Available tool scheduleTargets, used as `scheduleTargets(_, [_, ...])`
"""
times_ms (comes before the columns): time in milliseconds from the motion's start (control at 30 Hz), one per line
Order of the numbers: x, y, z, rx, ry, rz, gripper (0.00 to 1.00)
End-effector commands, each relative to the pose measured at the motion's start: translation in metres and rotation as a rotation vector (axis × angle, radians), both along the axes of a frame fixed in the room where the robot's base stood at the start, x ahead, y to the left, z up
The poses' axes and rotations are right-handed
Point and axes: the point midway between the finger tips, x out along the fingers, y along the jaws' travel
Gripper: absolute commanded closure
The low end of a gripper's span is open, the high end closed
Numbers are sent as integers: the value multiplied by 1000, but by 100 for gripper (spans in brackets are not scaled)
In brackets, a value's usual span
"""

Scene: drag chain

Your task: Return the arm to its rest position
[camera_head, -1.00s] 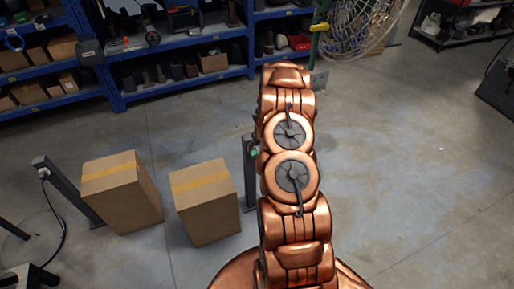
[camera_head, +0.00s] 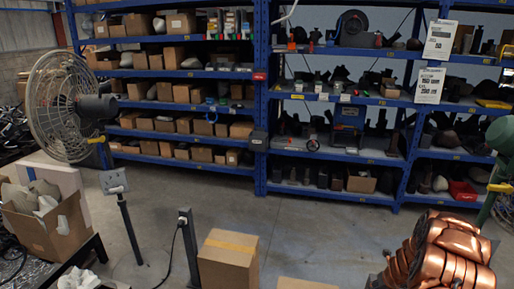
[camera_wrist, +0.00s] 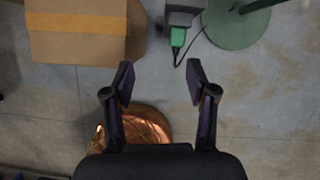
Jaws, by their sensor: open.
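My gripper (camera_wrist: 159,85) shows in the wrist view with its two dark fingers spread wide apart and nothing between them. It points down over the grey concrete floor. Below its fingers in that picture is a copper-coloured part of my own body. My copper arm shows at the lower right of the head view, folded and partly cut off by the frame edge. The gripper itself is not visible in the head view.
A taped cardboard box (camera_wrist: 75,35) lies near the gripper at upper left; a box (camera_head: 227,262) also stands by a grey post (camera_head: 188,248). A green round base (camera_wrist: 238,28) is at upper right. Blue shelves (camera_head: 262,100) and a fan (camera_head: 62,105) stand behind.

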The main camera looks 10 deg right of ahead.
Motion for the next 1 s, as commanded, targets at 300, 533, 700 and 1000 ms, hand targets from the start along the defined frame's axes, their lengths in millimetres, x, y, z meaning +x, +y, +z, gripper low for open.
scheduleTargets(300, [31,103,96,-63,-56,533,43])
scheduleTargets(533, [22,178,157,-127,-87,924,43])
scheduleTargets(700, [1,229,197,-181,-106,1208,43])
scheduleTargets(1000, [-61,303,255,-278,-123,1701,43])
